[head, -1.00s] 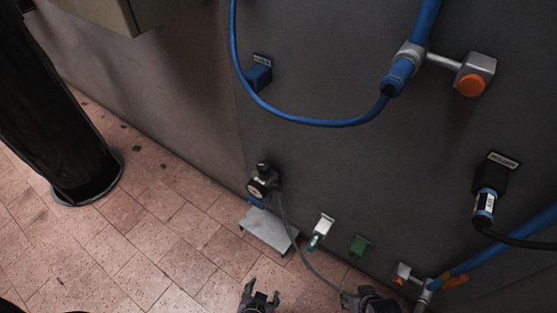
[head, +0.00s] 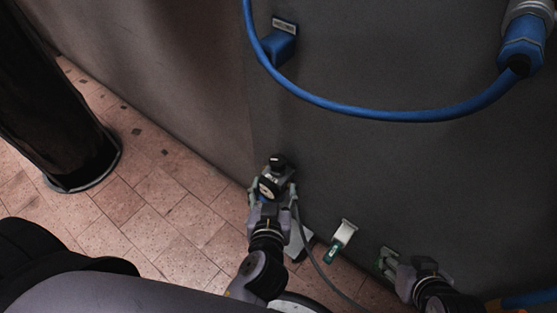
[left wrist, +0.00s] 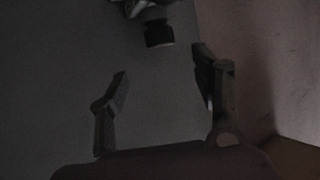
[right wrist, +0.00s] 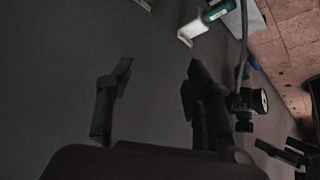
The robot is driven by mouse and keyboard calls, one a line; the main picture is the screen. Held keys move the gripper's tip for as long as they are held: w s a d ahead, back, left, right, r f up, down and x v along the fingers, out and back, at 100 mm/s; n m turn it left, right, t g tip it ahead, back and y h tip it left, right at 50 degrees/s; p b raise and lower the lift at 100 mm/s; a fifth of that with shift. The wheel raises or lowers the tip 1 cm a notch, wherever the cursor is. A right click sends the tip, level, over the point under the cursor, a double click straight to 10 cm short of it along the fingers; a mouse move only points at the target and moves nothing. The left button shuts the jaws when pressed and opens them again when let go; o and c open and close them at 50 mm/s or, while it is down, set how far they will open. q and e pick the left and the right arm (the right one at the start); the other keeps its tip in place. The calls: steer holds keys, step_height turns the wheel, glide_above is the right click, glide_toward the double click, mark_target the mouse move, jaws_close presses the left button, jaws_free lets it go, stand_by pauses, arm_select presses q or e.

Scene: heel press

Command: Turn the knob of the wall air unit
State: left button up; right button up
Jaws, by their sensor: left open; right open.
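The wall air unit (head: 268,185) sits low on the dark wall, with a round pale gauge and a black knob (head: 277,160). In the left wrist view the knob (left wrist: 158,35) lies beyond the fingertips, between their lines, untouched. My left gripper (head: 272,190) is open; its fingers appear on either side of the unit in the head view. The right wrist view shows the unit (right wrist: 246,104) with a gap between it and my left gripper (right wrist: 282,152). My right gripper (head: 398,264) is open and empty by the wall, right of the unit.
A white holder with a teal end (head: 342,235) and a green fitting (head: 387,260) sit between and beside my grippers. A grey hose (head: 312,255) hangs from the unit. A blue hose (head: 400,114) loops above. A black column (head: 50,110) stands left on the tiled floor (head: 150,215).

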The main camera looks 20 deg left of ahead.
mark_target(277, 166)
arm_select(q)
steer(key=b+x, duration=0.1)
steer(key=x, duration=1)
steer(key=shift+w+a+f, duration=0.1)
steer(key=shift+w+f, duration=0.05)
steer(key=shift+w, duration=0.1)
steer(key=shift+w+a+f+b, duration=0.15)
steer(key=shift+w+f+b, duration=0.15)
steer(key=shift+w, duration=0.3)
arm_select(e)
steer(key=w+a+r+t+y, duration=0.1)
steer(key=w+a+r+t, duration=0.1)
steer(key=w+r+t, duration=0.2)
steer(key=shift+w+a+r+t, duration=0.3)
steer(key=shift+w+r, duration=0.25)
steer(key=shift+w, duration=0.85)
arm_select(q)
steer(key=shift+c, duration=0.3)
steer(key=c, duration=1.1)
steer(key=shift+r, duration=0.1)
arm_select(e)
steer(key=shift+s+f, duration=0.1)
